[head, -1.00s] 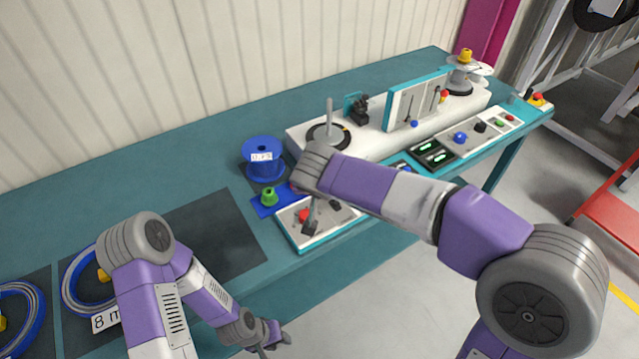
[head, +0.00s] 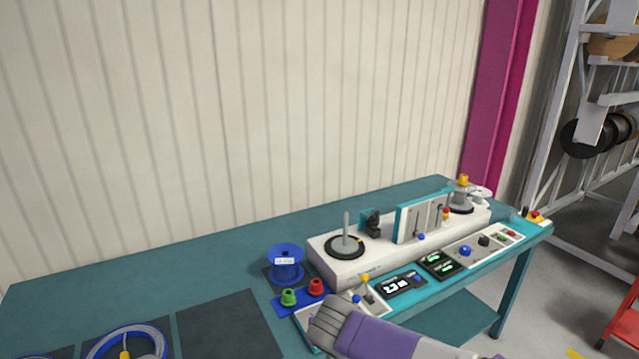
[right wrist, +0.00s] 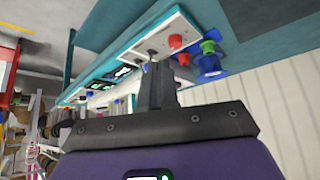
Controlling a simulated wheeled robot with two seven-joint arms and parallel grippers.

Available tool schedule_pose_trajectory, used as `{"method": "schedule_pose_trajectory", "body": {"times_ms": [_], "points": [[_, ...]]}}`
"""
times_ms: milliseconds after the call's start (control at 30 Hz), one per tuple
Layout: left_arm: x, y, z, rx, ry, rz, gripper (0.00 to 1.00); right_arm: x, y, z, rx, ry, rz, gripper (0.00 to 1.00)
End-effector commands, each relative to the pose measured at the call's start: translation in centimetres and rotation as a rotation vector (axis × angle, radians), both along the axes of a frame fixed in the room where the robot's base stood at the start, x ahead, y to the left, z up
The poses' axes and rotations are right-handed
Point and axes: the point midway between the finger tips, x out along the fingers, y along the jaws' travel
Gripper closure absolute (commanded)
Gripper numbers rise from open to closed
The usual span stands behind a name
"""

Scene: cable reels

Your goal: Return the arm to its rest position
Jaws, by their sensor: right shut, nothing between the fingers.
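My right arm (head: 385,340) comes in along the bottom of the head view, its grey wrist over the front of the small control panel. My left arm and gripper are in neither current view.
A teal bench (head: 150,278) runs along the wall, carrying a blue reel (head: 285,262), green (head: 289,297) and red (head: 316,287) pieces and a white winding machine (head: 335,266) with an upright spindle. A coiled cable (head: 128,344) lies front left. Shelving (head: 560,170) stands right.

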Motion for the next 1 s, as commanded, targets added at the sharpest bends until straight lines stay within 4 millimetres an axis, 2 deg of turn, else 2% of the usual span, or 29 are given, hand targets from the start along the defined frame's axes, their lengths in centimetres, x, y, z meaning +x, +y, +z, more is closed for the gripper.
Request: {"method": "schedule_pose_trajectory", "body": {"times_ms": [33, 267, 367, 467, 567, 600, 700, 733, 833, 900, 1000], "points": [[0.0, 0.0, 0.0, 0.0, 0.0, 0.0, 0.62, -0.1, -0.2, -2.2, 0.0, 0.045, 0.016, 1.0], [0.1, 0.0, 0.1, 0.0, -0.002, 0.0, 0.62, -1.0, -0.1, -9.6, 0.04, 0.191, 0.099, 1.0], [0.1, 0.0, 0.1, -0.001, -0.001, -0.001, 0.62, -1.9, -0.2, -13.3, 0.075, 0.262, 0.132, 1.0], [0.0, 0.0, 0.2, 0.0, -0.001, -0.001, 0.62, -3.4, -0.6, -17.9, 0.126, 0.343, 0.16, 1.0], [0.0, 0.0, 0.3, 0.0, -0.001, -0.001, 0.62, -5.9, -1.3, -23.6, 0.21, 0.435, 0.173, 1.0], [0.0, 0.0, 0.3, 0.0, -0.001, -0.001, 0.62, -7.4, -1.7, -26.2, 0.255, 0.473, 0.167, 1.0], [0.1, 0.0, 0.4, 0.0, -0.001, -0.001, 0.62, -11.8, -3.0, -32.0, 0.364, 0.541, 0.124, 1.0], [0.0, 0.0, 0.4, 0.0, -0.001, -0.001, 0.62, -13.0, -3.4, -33.4, 0.388, 0.553, 0.104, 1.0], [0.0, 0.0, 0.5, 0.0, -0.001, -0.001, 0.62, -16.7, -4.7, -36.8, 0.434, 0.572, 0.038, 1.0], [0.0, 0.0, 0.5, 0.0, -0.001, -0.001, 0.62, -18.7, -5.5, -38.3, 0.443, 0.577, -0.001, 1.0], [0.0, 0.0, 0.6, 0.0, -0.001, -0.001, 0.62, -20.6, -6.3, -39.4, 0.439, 0.582, -0.034, 1.0]]}}
